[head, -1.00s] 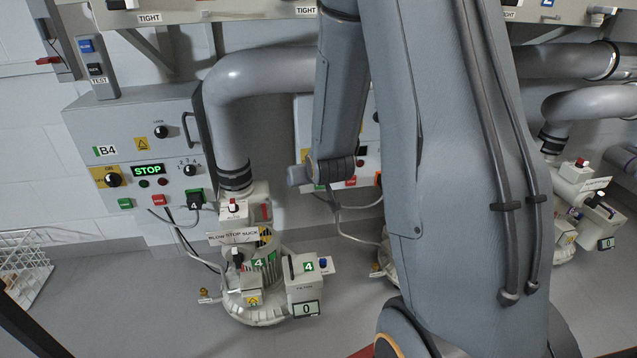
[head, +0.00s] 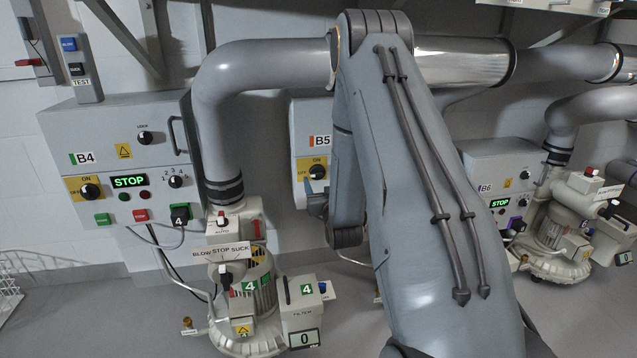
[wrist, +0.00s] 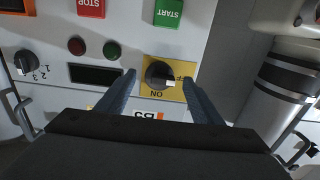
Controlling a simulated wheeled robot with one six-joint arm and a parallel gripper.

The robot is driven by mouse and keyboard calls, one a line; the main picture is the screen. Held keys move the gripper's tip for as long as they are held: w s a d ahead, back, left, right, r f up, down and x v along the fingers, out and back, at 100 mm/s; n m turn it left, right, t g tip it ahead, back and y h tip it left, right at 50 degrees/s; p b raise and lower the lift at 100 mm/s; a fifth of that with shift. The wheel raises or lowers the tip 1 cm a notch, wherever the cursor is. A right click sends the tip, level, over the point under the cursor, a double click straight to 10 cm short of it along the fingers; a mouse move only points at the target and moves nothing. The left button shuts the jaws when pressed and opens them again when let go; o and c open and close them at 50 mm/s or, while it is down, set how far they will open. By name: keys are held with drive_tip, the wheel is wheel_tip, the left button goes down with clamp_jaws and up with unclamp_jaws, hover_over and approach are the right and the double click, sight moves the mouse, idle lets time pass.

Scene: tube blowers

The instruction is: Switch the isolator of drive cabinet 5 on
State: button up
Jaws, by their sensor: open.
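Drive cabinet B5 (head: 309,125) is in the middle of the head view, partly hidden behind my arm. Its isolator is a dark rotary knob (head: 317,172) on a yellow plate marked ON and OFF. The wrist view shows the cabinet upside down, with the isolator knob (wrist: 157,73) near the centre and its white mark turned toward OFF. My gripper (wrist: 158,80) is open, with one fingertip on each side of the knob in the picture. Contact with the knob cannot be told. The display (wrist: 95,75) beside it is dark.
Red STOP (wrist: 91,8) and green START (wrist: 168,12) buttons sit close to the isolator. A selector knob (wrist: 25,62) is farther left. Cabinet B4 (head: 110,125) and cabinet B6 (head: 490,165) flank it, both displays reading STOP. Large pipes (head: 265,65) run close to my arm.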

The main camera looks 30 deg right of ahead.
sight(318, 174)
drive_tip(key=shift+x, duration=1.35)
drive_tip(key=c, duration=1)
